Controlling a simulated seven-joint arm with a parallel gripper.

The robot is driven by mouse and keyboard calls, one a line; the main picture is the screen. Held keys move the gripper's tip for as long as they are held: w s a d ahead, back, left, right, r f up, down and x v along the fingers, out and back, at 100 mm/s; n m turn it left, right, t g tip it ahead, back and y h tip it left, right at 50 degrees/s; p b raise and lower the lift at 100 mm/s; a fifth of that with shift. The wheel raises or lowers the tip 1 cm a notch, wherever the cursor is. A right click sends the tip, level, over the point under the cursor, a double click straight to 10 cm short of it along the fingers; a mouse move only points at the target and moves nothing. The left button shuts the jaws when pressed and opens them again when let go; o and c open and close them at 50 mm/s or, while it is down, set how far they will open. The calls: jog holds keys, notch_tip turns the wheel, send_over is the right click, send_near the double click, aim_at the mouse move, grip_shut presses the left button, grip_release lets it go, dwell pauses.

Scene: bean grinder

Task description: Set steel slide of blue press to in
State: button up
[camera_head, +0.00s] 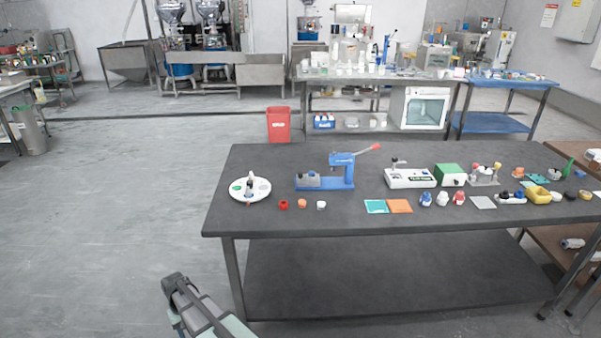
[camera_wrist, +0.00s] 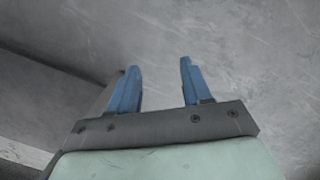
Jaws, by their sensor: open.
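The blue press (camera_head: 343,172) stands on the dark table, left of its middle, with a raised lever ending in a red knob (camera_head: 376,147). A grey steel block, which looks like the steel slide (camera_head: 308,179), sits at the left end of the press's blue base. It is too small to tell exactly how far in or out it is. My gripper shows in the wrist view (camera_wrist: 158,88) with two blue fingers apart and nothing between them. It is over bare grey floor. In the head view my arm's end is low in front of the table, well away from the press.
The dark table (camera_head: 270,220) has a white round plate (camera_head: 263,190) left of the press. Small red, orange and white pieces lie in front. A white device (camera_head: 410,178) and a green-topped box (camera_head: 450,174) stand to the right. A red bin (camera_head: 279,125) is behind.

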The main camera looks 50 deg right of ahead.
jog(key=w+d+r+m+t, duration=0.15)
jog(key=w+d+r, duration=0.25)
jog(key=w+r, duration=0.8)
jog(key=w+d+r+t, duration=0.2)
jog(key=w+d+r, duration=0.2)
jog(key=w+r, duration=0.8)
jog(key=d+r+m, duration=0.3)
jog(key=d+r, duration=0.4)
jog(key=r, duration=0.1)
notch_tip(320, 180, up, 14)
jog(key=m+g, duration=0.2)
jog(key=m, duration=1.6)
send_over(301, 173)
jog(key=shift+t+h, duration=0.25)
jog(key=shift+h, duration=0.15)
notch_tip(301, 173, down, 13)
jog(key=shift+a+r, duration=0.1)
